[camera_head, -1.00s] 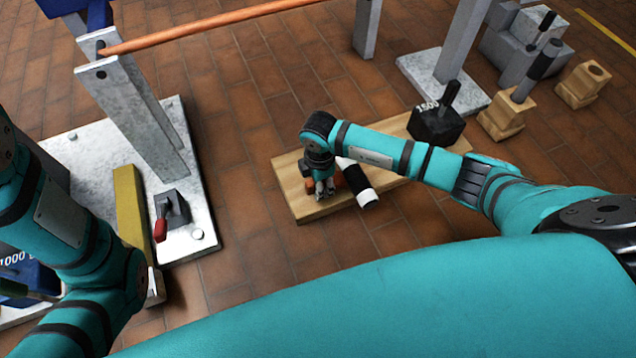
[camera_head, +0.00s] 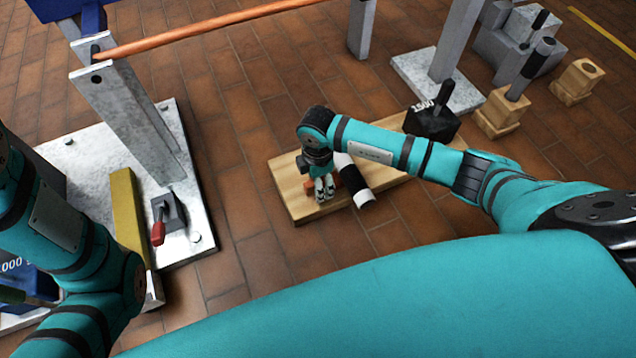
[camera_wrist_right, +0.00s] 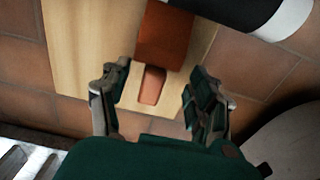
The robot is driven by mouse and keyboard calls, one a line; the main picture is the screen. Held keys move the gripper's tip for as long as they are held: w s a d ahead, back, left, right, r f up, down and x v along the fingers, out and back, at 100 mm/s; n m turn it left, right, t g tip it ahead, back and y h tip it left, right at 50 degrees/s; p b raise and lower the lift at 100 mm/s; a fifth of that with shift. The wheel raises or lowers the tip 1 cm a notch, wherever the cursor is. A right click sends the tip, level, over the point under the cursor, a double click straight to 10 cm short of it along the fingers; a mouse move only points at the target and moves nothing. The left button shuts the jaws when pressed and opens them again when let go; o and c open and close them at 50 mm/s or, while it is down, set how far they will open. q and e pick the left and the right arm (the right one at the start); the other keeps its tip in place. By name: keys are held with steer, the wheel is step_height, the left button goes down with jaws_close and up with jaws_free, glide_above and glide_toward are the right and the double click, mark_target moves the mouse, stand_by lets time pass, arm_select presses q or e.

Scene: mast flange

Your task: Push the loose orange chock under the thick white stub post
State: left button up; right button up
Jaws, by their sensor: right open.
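The orange chock (camera_wrist_right: 165,38) lies on the wooden board, with a smaller, lighter orange piece (camera_wrist_right: 152,86) at its near side; I cannot tell whether they are one part. In the head view the chock (camera_head: 339,182) is mostly hidden by my right gripper (camera_head: 325,190). In the right wrist view that gripper (camera_wrist_right: 157,95) is open, its fingers either side of the smaller piece, apart from it. My left gripper is out of view.
The wooden board (camera_head: 295,198) also carries a black weight (camera_head: 432,124). A metal plate (camera_head: 205,222) with uprights, a yellow bar (camera_head: 128,210) and a red-handled clamp (camera_head: 160,230) is at left. A copper-coloured rod (camera_head: 210,28) crosses the back. Tiled floor lies clear between.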

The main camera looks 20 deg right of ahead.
step_height(320, 180, up, 10)
steer(key=shift+r, duration=0.2)
stand_by(0.6)
